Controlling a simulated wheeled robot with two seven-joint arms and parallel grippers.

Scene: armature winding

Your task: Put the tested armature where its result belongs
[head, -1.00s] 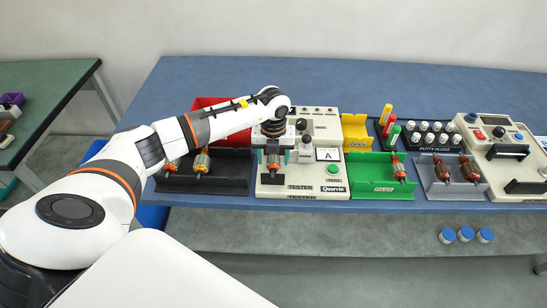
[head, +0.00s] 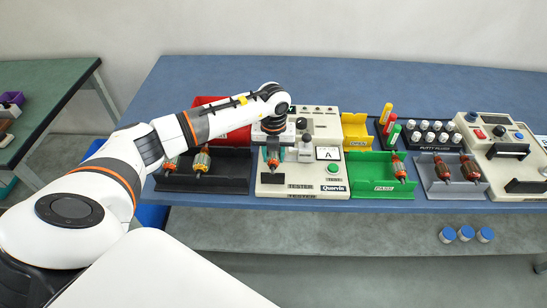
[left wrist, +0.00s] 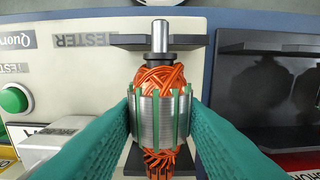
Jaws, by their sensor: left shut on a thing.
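The armature (left wrist: 160,105), with orange copper windings, a silver laminated core and a steel shaft, is at the front of the cream tester (head: 300,190). Its shaft end lies at a dark bracket (left wrist: 160,41) of the tester; I cannot tell whether it rests there or is just above. My left gripper (head: 272,158) has its teal fingers on both sides of the core, shut on it; they also show in the left wrist view (left wrist: 160,120). The green PASS tray (head: 372,193) holds one armature (head: 399,168). A red bin (head: 240,138) and a yellow bin (head: 356,127) stand behind. My right gripper is out of view.
A black tray (head: 228,182) with armatures is left of the tester. The back of the blue table is clear.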

